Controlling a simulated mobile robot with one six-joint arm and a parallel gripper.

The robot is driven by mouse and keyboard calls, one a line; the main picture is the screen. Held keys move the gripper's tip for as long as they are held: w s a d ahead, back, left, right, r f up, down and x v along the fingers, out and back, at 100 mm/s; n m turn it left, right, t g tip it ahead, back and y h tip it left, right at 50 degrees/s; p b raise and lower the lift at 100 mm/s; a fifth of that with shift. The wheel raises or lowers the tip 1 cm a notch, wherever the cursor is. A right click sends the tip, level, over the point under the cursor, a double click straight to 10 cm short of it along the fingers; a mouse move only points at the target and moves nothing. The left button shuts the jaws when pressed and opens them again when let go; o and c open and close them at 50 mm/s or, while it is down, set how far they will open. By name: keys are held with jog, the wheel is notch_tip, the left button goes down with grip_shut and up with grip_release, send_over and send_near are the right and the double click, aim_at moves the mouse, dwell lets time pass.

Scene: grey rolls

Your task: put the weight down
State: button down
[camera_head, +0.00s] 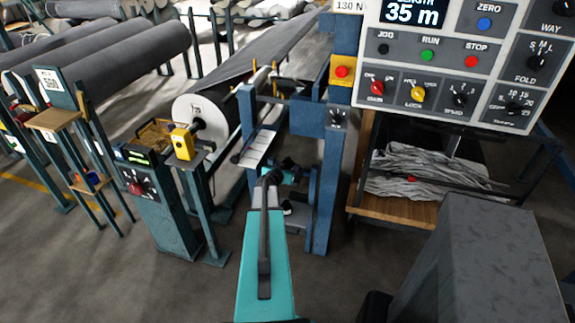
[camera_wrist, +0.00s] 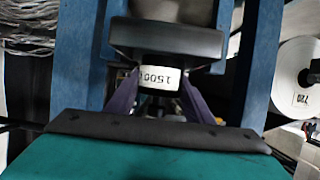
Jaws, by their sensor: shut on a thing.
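The weight (camera_wrist: 165,42) shows in the wrist view as a wide black disc with a white band below it, printed with upside-down figures that look like 1500. My gripper (camera_wrist: 160,82) is shut on the narrow banded part, with one dark finger on each side. In the head view my teal arm reaches forward to the blue frame, and the gripper's end (camera_head: 286,178) is small and partly hidden among dark parts there. I cannot clearly make out the weight in that view, nor whether it touches anything below.
Blue posts (camera_head: 328,190) stand close on both sides of the gripper. A control panel (camera_head: 455,65) is at the upper right, above a wooden shelf (camera_head: 395,212) of grey scraps. A grey roll (camera_head: 200,118) and a yellow box (camera_head: 181,143) on a stand are to the left.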

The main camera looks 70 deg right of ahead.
jog(key=shift+f+p, duration=0.3)
jog(key=shift+f, duration=0.7)
jog(key=shift+f, duration=0.1)
jog(key=c, duration=1.2)
grip_release()
jog(key=shift+f, duration=0.1)
jog(key=shift+o, duration=0.2)
jog(key=shift+b+v, duration=0.65)
jog(key=shift+v, duration=0.9)
jog(key=b+v, duration=0.3)
jog(key=v, duration=0.6)
jog(key=shift+a, duration=0.1)
